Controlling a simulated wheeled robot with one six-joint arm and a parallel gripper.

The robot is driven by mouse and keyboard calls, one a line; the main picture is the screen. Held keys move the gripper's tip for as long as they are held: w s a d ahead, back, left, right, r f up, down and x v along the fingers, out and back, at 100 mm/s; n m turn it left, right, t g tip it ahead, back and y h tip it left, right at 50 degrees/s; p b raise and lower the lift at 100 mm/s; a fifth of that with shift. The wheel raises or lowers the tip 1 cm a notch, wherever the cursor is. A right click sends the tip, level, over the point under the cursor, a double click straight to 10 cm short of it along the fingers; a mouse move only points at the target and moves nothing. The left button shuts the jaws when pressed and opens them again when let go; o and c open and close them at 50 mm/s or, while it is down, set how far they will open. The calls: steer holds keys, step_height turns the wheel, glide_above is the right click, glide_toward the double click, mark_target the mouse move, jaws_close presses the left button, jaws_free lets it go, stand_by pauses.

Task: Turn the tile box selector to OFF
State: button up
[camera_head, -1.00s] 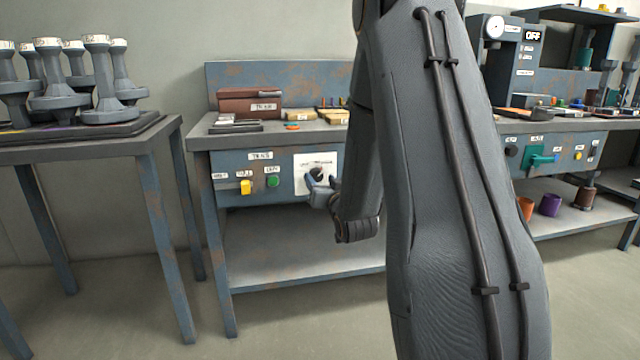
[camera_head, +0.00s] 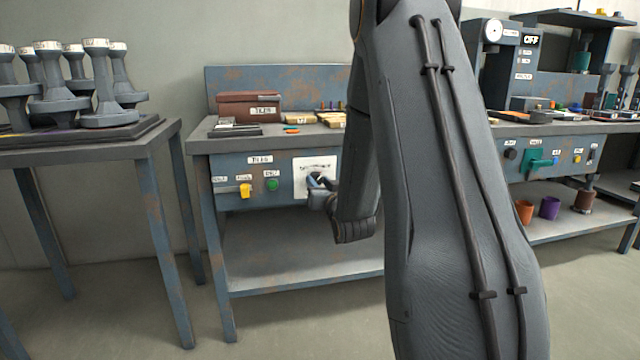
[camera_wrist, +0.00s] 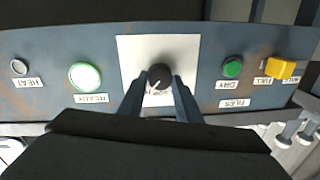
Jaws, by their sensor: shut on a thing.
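The tile box selector is a round black knob (camera_wrist: 160,76) with a pale pointer mark. It sits on a white plate (camera_wrist: 128,50) on the blue-grey front panel of the middle bench. In the wrist view my gripper (camera_wrist: 160,84) has one finger at each side of the knob and is shut on it. The plate's lettering is partly hidden by the knob and fingers. In the head view my gripper (camera_head: 318,183) is at the white plate (camera_head: 316,164) and covers most of the knob.
A green button (camera_head: 272,185) and a yellow switch (camera_head: 245,190) are left of the plate. A brown box (camera_head: 248,106) stands on the bench top (camera_head: 215,142). The grey stands' table (camera_head: 150,140) is at left.

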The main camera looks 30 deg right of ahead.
steer(key=n+p, duration=0.1)
steer(key=n, duration=0.3)
steer(key=shift+r+p, duration=0.1)
steer(key=shift+p, duration=0.3)
steer(key=n+p, duration=0.1)
steer(key=n, duration=0.3)
steer(key=shift+n+g, duration=0.3)
steer(key=n+p, duration=0.1)
steer(key=n, duration=0.3)
steer(key=shift+a+h, duration=0.1)
steer(key=shift+h, duration=0.2)
steer(key=shift+n+p, duration=0.45)
steer(key=shift+n, duration=1.55)
steer(key=o, duration=1)
steer(key=shift+o, duration=0.2)
